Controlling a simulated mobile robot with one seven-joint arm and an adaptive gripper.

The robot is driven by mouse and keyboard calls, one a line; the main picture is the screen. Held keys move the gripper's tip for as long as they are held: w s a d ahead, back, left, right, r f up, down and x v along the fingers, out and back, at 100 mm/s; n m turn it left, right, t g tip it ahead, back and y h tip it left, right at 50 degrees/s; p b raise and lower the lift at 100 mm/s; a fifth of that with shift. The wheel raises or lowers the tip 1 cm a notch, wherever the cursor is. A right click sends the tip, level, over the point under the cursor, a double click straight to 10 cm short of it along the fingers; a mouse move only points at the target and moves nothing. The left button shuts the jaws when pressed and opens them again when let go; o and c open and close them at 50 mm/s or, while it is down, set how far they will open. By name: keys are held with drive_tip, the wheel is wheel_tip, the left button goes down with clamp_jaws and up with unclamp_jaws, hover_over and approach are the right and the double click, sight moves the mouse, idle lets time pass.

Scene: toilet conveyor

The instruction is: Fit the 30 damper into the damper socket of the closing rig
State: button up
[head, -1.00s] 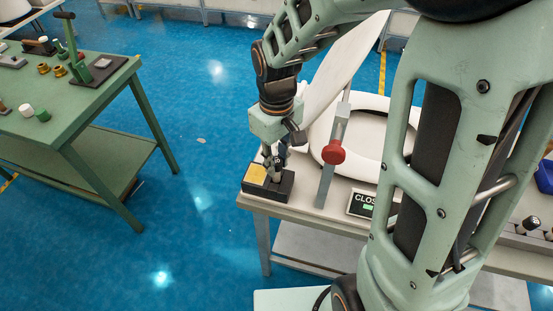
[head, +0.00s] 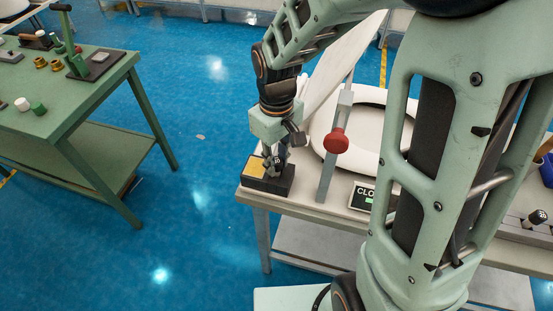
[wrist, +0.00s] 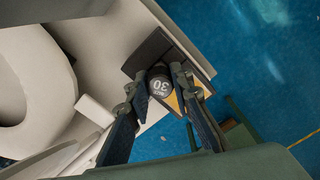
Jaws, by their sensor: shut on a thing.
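The 30 damper (wrist: 160,87) is a dark cylinder with a grey cap printed "30", seen from above in the wrist view. My gripper (wrist: 160,78) is shut on it, one finger on each side. The damper socket block (wrist: 148,51) is black with a yellow plate and lies directly beneath the damper. In the head view my gripper (head: 273,165) is down at this block (head: 284,187), at the left corner of the closing rig's table. The fingers hide the damper's lower end and the socket mouth, so I cannot tell how deep it sits.
A post with a red knob (head: 336,141) stands right of my gripper. Behind it is a white toilet seat (head: 375,100) with a raised lid (head: 338,62). A "CLOS..." sign (head: 362,196) is at the front. A green bench (head: 95,100) stands left across open blue floor.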

drive_tip(key=shift+f, duration=0.15)
drive_tip(key=o, duration=1.1)
wheel_tip(320, 180, up, 12)
idle(0.4)
